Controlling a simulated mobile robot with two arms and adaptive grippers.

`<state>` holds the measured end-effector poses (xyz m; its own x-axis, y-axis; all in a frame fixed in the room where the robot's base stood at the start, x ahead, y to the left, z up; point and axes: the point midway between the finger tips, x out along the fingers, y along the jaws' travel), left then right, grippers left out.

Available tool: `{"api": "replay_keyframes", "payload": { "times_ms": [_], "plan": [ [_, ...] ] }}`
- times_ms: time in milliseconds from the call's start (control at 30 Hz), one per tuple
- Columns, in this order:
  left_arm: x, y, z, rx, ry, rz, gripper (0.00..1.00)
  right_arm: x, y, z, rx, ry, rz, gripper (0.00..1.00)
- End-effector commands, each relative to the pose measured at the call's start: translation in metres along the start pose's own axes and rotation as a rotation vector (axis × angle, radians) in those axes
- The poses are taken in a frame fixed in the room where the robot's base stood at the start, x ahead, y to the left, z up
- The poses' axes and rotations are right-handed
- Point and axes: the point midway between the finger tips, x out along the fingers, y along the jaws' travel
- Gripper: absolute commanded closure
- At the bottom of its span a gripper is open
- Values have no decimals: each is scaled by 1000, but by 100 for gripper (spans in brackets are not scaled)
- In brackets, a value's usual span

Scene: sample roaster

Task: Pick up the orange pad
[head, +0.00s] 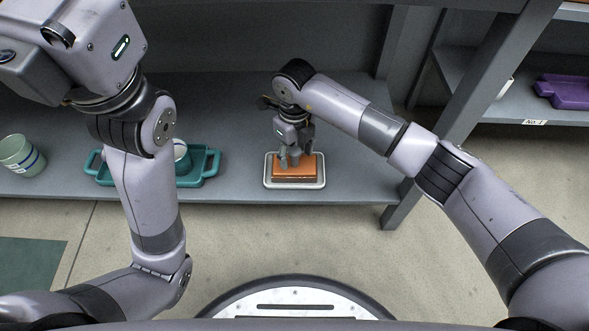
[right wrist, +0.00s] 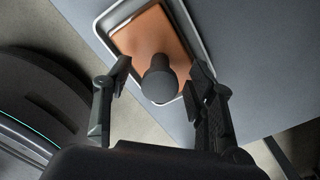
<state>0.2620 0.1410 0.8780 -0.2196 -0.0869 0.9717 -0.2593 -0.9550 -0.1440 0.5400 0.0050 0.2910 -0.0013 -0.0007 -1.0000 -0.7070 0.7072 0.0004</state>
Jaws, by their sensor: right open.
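The orange pad (head: 303,168) lies in a shallow light-rimmed tray (head: 320,184) on the grey shelf, right of centre in the head view. In the right wrist view the pad (right wrist: 140,36) is at the top, partly covered by a dark round knob (right wrist: 158,82); I cannot tell whether the knob is fixed to the pad. My right gripper (head: 295,157) points down over the pad. In the right wrist view its fingers (right wrist: 158,77) are spread on either side of the knob, with a gap visible on each side. My left gripper's fingers are out of the picture.
A teal tray (head: 205,172) with a cup (head: 181,156) stands on the shelf to the left, partly behind my left arm. A striped cup (head: 20,154) is farther left. A shelf leg (head: 398,210) stands right of the pad's tray. A purple tray (head: 566,91) sits at upper right.

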Motion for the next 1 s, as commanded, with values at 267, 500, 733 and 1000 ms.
{"api": "replay_keyframes", "payload": {
  "times_ms": [267, 500, 733, 1000],
  "plan": [
    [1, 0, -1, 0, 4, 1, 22, 2, 0, 0, 0, -1, 0, 49],
    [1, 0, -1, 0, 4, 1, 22, 2, 0, 0, 0, -1, 0, 65],
    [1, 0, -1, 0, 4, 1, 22, 2, 0, 0, 0, -1, 0, 81],
    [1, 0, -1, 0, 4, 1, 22, 2, 0, 0, 0, -1, 0, 99]
  ]
}}
